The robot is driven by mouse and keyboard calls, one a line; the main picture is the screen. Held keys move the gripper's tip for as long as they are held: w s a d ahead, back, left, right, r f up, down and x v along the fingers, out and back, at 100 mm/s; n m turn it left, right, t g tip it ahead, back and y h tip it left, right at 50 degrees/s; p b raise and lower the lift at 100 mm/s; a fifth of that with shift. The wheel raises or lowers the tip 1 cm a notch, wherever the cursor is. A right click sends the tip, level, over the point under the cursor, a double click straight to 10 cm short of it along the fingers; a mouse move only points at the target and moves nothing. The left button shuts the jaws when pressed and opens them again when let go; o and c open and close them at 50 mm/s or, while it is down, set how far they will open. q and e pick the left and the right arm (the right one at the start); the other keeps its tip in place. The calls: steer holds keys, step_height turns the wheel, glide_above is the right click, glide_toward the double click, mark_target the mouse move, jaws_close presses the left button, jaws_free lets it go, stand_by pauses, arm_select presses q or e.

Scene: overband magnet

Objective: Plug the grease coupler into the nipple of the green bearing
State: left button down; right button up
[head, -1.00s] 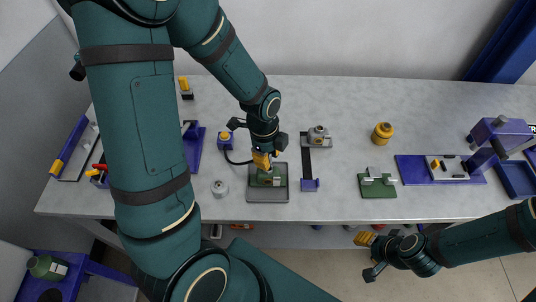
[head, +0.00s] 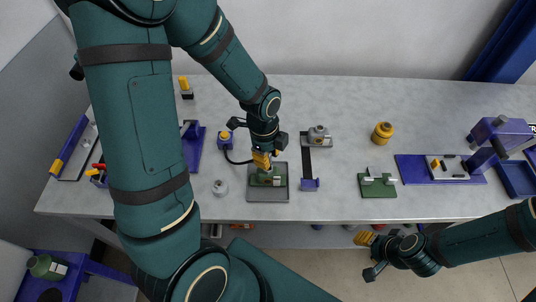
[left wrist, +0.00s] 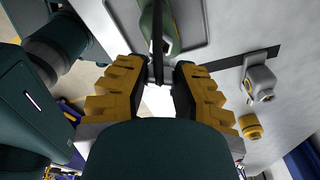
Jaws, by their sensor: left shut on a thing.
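The green bearing (head: 264,181) sits on a grey plate (head: 254,196) near the table's front edge. It also shows at the top of the left wrist view (left wrist: 172,38). My left gripper (head: 262,163) points down right at the bearing's rear side. In the left wrist view it (left wrist: 159,72) is shut on the grease coupler, a slim dark piece (left wrist: 157,50) between the fingertips that reaches toward the bearing. The nipple is hidden, so I cannot tell whether the coupler touches it. A black hose (head: 238,162) runs from the gripper to a blue holder (head: 225,143). My right gripper (head: 364,239) hangs off the table's front.
A grey bearing unit (head: 318,138) and a dark strip with a blue block (head: 309,185) stand to the right. A green block (head: 378,187) and a yellow jar (head: 382,133) stand further right. A small grey round part (head: 220,188) lies left of the plate.

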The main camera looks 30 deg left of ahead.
arm_select(q)
steer(key=shift+f+b, duration=1.05)
steer(key=shift+f, duration=0.2)
stand_by(0.4)
steer(key=c, duration=0.8)
jaws_free()
step_height(320, 180, up, 12)
steer(key=a, duration=0.1)
